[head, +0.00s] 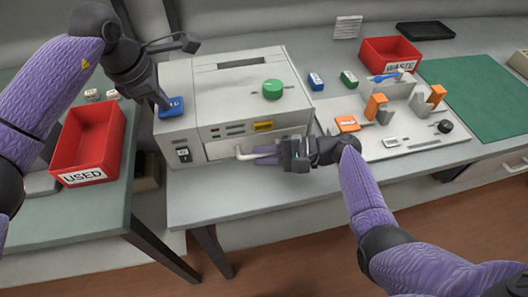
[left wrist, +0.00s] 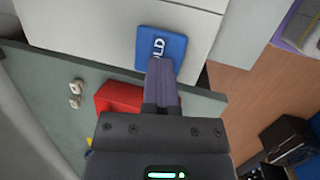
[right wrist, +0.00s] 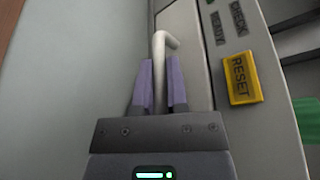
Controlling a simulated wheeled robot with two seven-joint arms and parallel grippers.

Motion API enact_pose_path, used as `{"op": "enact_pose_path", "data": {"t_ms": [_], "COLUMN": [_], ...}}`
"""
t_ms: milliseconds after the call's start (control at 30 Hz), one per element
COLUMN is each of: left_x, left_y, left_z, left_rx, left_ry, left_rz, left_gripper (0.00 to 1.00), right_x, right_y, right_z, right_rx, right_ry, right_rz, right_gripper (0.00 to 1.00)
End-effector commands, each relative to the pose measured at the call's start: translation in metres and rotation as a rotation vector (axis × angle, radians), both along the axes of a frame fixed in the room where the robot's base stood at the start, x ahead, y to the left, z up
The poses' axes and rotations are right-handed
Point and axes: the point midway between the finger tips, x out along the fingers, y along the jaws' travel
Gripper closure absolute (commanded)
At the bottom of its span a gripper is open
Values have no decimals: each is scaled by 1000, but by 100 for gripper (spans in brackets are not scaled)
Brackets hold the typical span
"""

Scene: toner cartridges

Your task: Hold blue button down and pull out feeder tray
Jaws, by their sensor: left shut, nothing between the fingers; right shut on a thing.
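The grey printer-like machine (head: 200,88) stands on the table. Its blue button (head: 168,105) is at the top left front corner, and its lettering partly shows in the left wrist view (left wrist: 150,42). My left gripper (head: 165,104) is shut and empty, with its fingertips at the blue button, seemingly touching it. The feeder tray (head: 222,150) is at the lower front of the machine and has a white bar handle (head: 243,154). My right gripper (head: 262,155) is shut on this handle, which shows between its fingers in the right wrist view (right wrist: 159,68).
A yellow RESET button (right wrist: 241,78) is right of the handle. A green knob (head: 273,89) is on top of the machine. A red USED bin (head: 88,140) stands left. A light board with orange parts (head: 375,105) and a red WASTE bin (head: 390,52) are right.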

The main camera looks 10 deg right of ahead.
Motion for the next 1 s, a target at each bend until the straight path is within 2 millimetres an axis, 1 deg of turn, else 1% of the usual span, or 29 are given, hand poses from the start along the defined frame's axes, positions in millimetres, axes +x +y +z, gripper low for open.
{"op": "enact_pose_path", "data": {"t_ms": [667, 900, 1000], "left_x": [0, 0, 0], "left_y": [0, 0, 0], "left_z": [-1, -1, -2], "left_rx": [1, 2, 2], "left_ry": [2, 2, 3], "left_rz": [0, 0, 0], "left_gripper": [100, 100, 100], "right_x": [-2, -31, -36], "right_y": [0, -1, 0], "right_z": [-2, -3, -2], "right_rx": [-3, -5, -5], "right_ry": [4, 3, 3], "right_rz": [-1, 0, 0], "right_gripper": [100, 100, 100]}}
